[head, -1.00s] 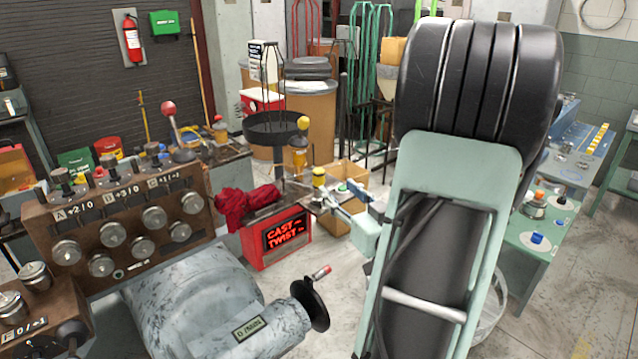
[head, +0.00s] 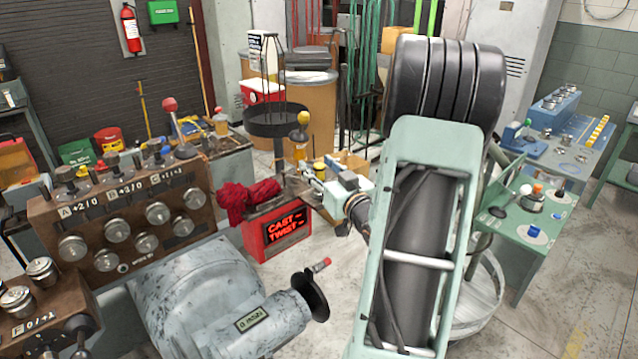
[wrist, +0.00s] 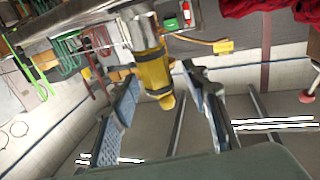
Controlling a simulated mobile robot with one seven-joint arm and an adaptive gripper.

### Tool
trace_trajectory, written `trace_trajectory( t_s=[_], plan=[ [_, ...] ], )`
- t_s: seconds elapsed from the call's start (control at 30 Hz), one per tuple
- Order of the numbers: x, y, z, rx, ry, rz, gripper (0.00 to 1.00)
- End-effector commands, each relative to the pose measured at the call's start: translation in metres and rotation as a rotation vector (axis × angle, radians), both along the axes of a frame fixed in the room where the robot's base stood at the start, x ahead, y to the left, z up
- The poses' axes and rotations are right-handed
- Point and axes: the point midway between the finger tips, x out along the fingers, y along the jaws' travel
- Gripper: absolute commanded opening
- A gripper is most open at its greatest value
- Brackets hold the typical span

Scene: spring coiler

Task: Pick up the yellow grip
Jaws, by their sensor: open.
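The yellow grip (wrist: 153,74) shows in the wrist view as a yellow cylinder with a narrower rounded end, below a metal collar. My gripper (wrist: 158,84) is open, with one blue-padded finger on each side of the grip. I see gaps between the fingers and the grip, and nothing is held. In the head view my gripper (head: 308,180) reaches left over the bench end behind the red sign box. Small yellow parts (head: 319,167) show beside its fingers there; I cannot tell which one is the grip.
A post with a yellow ball (head: 303,118) stands just behind. The knobbed console (head: 125,215) and grey handwheel machine (head: 200,290) fill the left front.

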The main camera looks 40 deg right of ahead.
Motion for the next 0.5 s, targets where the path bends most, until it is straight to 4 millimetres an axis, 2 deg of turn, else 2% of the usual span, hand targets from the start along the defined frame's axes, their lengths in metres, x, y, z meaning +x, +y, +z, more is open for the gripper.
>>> trace_trajectory(
  t_s=[0.1, 0.5],
  plan=[
    [-0.0003, 0.0002, -0.0003, 0.0, 0.0, 0.0, 0.42],
    [-0.0006, 0.0001, -0.0002, 0.0, 0.0, 0.0, 0.0]
  ],
)
